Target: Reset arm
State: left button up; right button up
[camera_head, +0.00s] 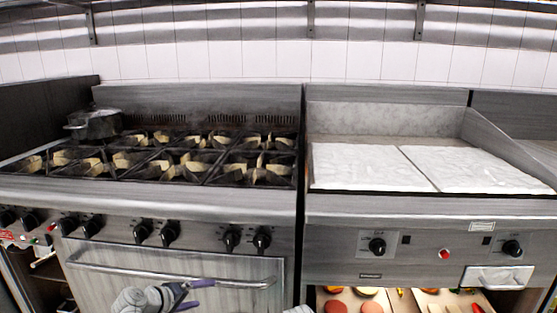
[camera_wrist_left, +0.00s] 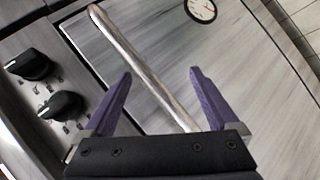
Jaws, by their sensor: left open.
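My left gripper (camera_head: 190,293) is low in the head view, in front of the oven door (camera_head: 120,262) of the stove. In the left wrist view its two purple fingers (camera_wrist_left: 160,75) are spread apart with nothing between them on the near side. The oven's metal handle bar (camera_wrist_left: 140,62) runs diagonally behind the gap between the fingers; I cannot tell whether they touch it. My right gripper does not show clearly; only a small pale piece shows at the bottom edge of the head view.
A stove top (camera_head: 200,157) with several burners has a metal pot (camera_head: 93,124) at its back left. A griddle (camera_head: 350,165) with two white slabs stands at the right. Below it a shelf holds food pieces (camera_head: 335,307). Control knobs (camera_head: 143,233) line the stove front.

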pick_arm(q)
jog(key=s+d+f+m+g+y, duration=0.3)
jog(key=s+f+m+g, duration=0.15)
jog(key=s, duration=0.25)
jog(key=s+d+f+m+g+y, duration=0.3)
jog(key=s+d+f+g, duration=0.1)
jog(key=s+f, duration=0.15)
jog(key=s+d+m+y, duration=0.25)
jog(key=s+d, duration=0.35)
jog(key=d, duration=0.4)
notch_tip(320, 180, up, 32)
jog(key=h+p, duration=0.1)
jog(key=p, duration=3.1)
jog(key=shift+r+m+g, duration=0.15)
jog(key=shift+m+g, duration=0.15)
jog(key=shift+g, duration=0.15)
